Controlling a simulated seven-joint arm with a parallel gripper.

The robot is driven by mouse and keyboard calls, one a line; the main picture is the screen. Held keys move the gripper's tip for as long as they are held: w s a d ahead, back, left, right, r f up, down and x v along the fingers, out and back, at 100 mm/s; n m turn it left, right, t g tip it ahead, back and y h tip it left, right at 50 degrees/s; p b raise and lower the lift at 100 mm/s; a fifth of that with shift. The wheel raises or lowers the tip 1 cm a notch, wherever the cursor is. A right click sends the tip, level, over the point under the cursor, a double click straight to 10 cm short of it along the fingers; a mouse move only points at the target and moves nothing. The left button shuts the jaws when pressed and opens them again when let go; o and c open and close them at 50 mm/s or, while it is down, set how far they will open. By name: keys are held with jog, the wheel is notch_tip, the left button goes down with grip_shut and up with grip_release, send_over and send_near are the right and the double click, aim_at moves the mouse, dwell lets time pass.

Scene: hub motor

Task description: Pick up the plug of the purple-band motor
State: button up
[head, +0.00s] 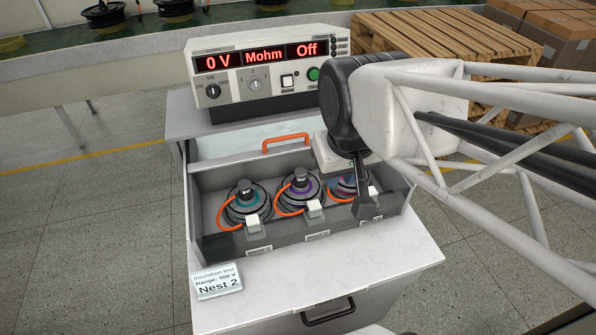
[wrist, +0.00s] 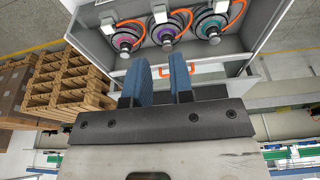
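The purple-band motor (head: 303,190) sits in the middle of the grey open box, and in the wrist view (wrist: 166,32) it is also the middle of three. Its white plug (head: 314,209), on an orange cable, is at the front wall of the box; the plug also shows in the wrist view (wrist: 160,14). My gripper (head: 367,205) hangs in front of the right-hand motor in the head view, partly hiding it. In the wrist view my gripper (wrist: 162,70) has two blue fingers apart with nothing between them. It is clear of the plug.
A teal-band motor (head: 244,203) is at the left and a pinkish-band motor (head: 347,185) at the right, each with a white plug. The tester (head: 262,70) reads 0 V and Off. A "Nest 2" card (head: 217,281) is in front.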

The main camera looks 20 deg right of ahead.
jog(key=o, duration=0.8)
jog(key=shift+c, duration=0.2)
jog(key=g, duration=0.3)
send_over(316, 204)
notch_tip(316, 204, down, 20)
jog(key=shift+s, duration=0.15)
jog(key=shift+f, duration=0.2)
jog(key=shift+f, duration=1.3)
